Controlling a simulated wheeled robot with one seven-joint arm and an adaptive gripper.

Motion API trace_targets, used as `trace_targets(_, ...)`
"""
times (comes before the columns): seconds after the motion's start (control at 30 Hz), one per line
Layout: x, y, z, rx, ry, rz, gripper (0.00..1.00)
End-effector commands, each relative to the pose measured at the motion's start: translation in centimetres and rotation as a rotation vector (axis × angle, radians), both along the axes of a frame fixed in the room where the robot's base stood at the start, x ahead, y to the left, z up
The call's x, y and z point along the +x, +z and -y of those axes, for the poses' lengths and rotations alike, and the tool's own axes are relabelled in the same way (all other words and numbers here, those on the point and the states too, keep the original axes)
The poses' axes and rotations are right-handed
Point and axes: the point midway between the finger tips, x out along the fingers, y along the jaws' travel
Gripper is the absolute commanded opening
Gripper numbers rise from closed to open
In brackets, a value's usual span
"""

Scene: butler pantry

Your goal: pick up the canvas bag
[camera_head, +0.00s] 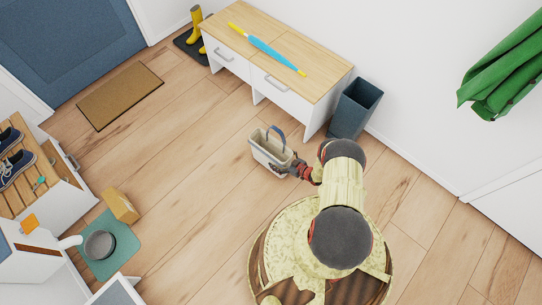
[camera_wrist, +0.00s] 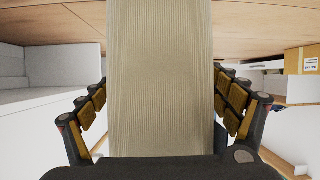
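The canvas bag (camera_head: 270,154) is off-white with dark blue handles and appears upright on the floor in front of the bench. My gripper (camera_head: 300,170) is at its right end in the head view. In the wrist view the bag's beige woven side (camera_wrist: 160,80) fills the middle. The two fingers of my gripper (camera_wrist: 160,90) lie on either side of it, tips very close to its edges. I cannot tell whether they press on it. The bag hides the space behind it.
A white bench (camera_head: 285,95) with a wooden top stands behind the bag, with a blue umbrella (camera_head: 265,50) on it. A dark bin (camera_head: 355,107) stands at its right end. A shoe rack (camera_head: 50,185) is at the left. The floor left of the bag is clear.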

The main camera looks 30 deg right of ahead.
Motion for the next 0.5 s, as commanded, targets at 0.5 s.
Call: trace_targets(0.5,0.01,0.01,0.05,-0.001,0.0,0.0,0.57)
